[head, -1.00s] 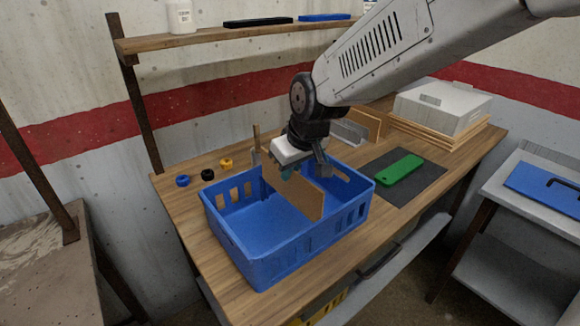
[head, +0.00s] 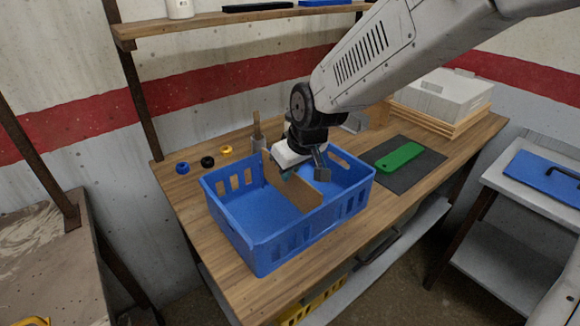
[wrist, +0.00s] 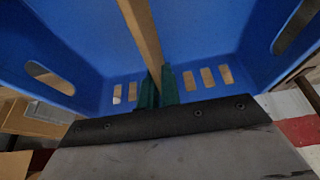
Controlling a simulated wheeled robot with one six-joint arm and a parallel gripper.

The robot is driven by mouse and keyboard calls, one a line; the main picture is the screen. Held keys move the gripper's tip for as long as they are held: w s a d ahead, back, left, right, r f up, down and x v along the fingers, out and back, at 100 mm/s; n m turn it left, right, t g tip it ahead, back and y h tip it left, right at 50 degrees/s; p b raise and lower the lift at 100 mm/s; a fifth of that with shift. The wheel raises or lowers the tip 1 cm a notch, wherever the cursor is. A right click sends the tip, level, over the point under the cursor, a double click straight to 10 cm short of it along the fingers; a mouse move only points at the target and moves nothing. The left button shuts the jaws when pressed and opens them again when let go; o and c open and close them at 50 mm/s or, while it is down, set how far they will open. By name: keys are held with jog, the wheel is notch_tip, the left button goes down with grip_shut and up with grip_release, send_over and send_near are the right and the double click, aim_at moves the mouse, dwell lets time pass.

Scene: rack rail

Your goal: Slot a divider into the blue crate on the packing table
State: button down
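The blue crate (head: 262,249) stands on the packing table (head: 187,207). A tan divider (head: 299,194) stands upright across the inside of the crate, most of it below the rim. My gripper (head: 289,174) is over the crate, with its fingers at the divider's top edge. In the wrist view my green fingertips (wrist: 158,90) sit on both sides of the divider (wrist: 143,35), shut on it, inside the crate (wrist: 90,45). The divider's lower edge is hidden, so I cannot tell whether it touches the floor or sits in slots.
A green flat part (head: 399,157) lies on a dark mat (head: 417,177) right of the crate. A grey box (head: 440,97) sits on stacked boards behind. Blue, black and yellow rings (head: 207,162) lie left of the crate. A shelf (head: 240,20) hangs above.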

jog(key=shift+f, duration=1.35)
jog(key=c, duration=1.5)
grip_release()
jog(key=shift+c, duration=0.2)
